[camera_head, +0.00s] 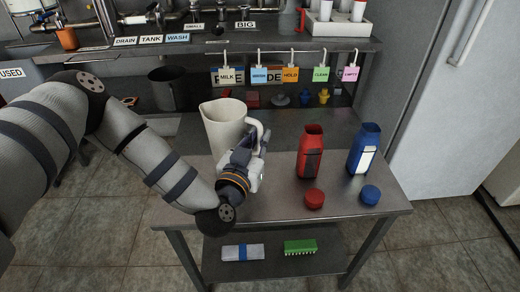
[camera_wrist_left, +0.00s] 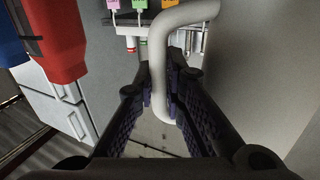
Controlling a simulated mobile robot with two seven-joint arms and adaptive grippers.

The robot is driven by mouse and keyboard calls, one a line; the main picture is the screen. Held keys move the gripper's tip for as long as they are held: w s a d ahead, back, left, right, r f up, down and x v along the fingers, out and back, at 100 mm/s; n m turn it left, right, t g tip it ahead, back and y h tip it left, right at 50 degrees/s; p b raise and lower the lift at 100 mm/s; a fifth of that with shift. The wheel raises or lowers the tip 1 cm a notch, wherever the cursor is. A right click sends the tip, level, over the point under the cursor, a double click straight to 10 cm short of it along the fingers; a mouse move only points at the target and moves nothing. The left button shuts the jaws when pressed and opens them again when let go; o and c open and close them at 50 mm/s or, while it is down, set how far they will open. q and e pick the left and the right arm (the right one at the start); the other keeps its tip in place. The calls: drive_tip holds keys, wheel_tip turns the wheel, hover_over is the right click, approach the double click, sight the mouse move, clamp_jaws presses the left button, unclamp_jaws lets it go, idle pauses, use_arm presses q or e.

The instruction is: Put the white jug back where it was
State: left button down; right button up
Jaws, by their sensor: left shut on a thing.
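The white jug (camera_head: 224,124) is upright over the left part of the metal table in the head view, and I cannot tell whether its base touches the table. My left gripper (camera_head: 250,157) is at the jug's right side, shut on its handle (camera_head: 264,134). In the left wrist view the handle (camera_wrist_left: 168,62) runs down between the two fingers (camera_wrist_left: 162,108), and the jug's wall (camera_wrist_left: 250,70) fills the right side. The gripper and forearm hide the jug's lower part in the head view. My right gripper does not show.
A red bottle (camera_head: 310,152) and a blue bottle (camera_head: 363,150) stand open to the right, with a red cap (camera_head: 314,198) and a blue cap (camera_head: 370,194) before them. Coloured tags (camera_head: 290,75) hang from the shelf behind. A dark bucket (camera_head: 168,89) is at back left.

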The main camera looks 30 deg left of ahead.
sight(258, 149)
use_arm(q)
drive_tip(key=shift+f+b, duration=0.3)
drive_tip(key=shift+f, duration=1.15)
drive_tip(key=shift+f, duration=0.2)
drive_tip(key=c, duration=1.7)
unclamp_jaws()
drive_tip(key=shift+o, duration=0.2)
drive_tip(key=shift+s+r, duration=0.15)
drive_tip(key=shift+r, duration=0.05)
drive_tip(key=s, duration=0.4)
drive_tip(key=s+d+p, duration=0.1)
drive_tip(key=s, duration=0.6)
drive_tip(key=shift+s+d, duration=0.3)
drive_tip(key=shift+d, duration=0.1)
